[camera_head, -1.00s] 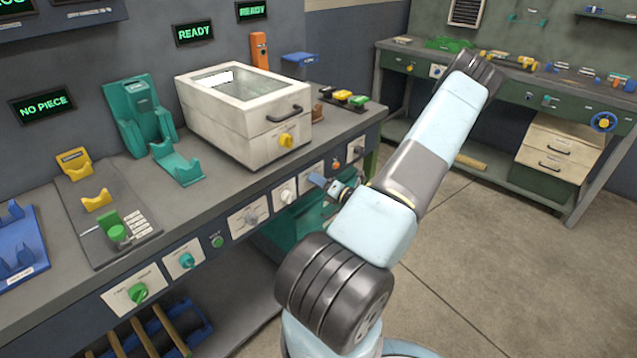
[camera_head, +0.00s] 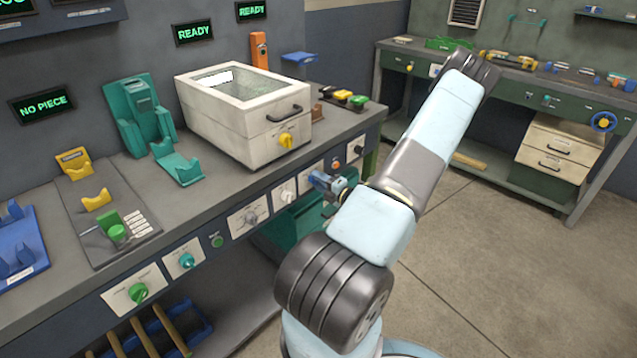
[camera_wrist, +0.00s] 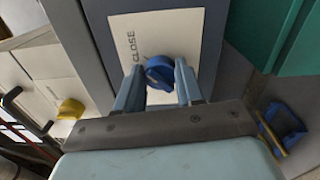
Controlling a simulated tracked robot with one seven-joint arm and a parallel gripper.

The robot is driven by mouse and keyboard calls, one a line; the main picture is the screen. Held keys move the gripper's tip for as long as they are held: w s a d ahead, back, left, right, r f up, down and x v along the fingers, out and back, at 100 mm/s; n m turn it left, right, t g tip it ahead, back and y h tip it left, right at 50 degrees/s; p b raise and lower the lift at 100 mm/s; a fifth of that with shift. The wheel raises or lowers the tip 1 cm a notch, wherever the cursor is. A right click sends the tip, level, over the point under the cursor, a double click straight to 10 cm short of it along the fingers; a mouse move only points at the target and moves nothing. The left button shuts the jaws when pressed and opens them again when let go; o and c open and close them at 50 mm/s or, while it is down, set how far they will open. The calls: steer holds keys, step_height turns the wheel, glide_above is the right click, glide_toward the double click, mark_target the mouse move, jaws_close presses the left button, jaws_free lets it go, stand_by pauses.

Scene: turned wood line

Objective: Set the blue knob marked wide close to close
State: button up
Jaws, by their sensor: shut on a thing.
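In the wrist view, the blue knob (camera_wrist: 160,72) sits on a white plate (camera_wrist: 185,28) with the word CLOSE printed on its left part. My gripper (camera_wrist: 159,85) has one finger on each side of the knob and is shut on it. The knob's lower part lies between the fingers, and its pointer direction is hard to read. The rest of the plate's print is hidden or out of view. In the head view, my gripper (camera_head: 318,181) is at the bench's front panel, and I cannot make out the knob apart from it.
A white box with a yellow knob (camera_head: 286,141) stands on the bench above. Neighbouring panel controls include a white knob (camera_head: 286,196) and a black one (camera_head: 358,150). A teal bin (camera_head: 285,235) sits below the panel. The floor to the right is clear.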

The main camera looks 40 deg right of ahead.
steer(key=shift+s+d+f, duration=0.1)
steer(key=shift+d, duration=0.05)
steer(key=o, duration=0.8)
steer(key=shift+c, duration=0.2)
steer(key=shift+o, duration=1.4)
steer(key=s, duration=1.3)
steer(key=shift+s+d, duration=0.3)
steer(key=shift+d, duration=0.15)
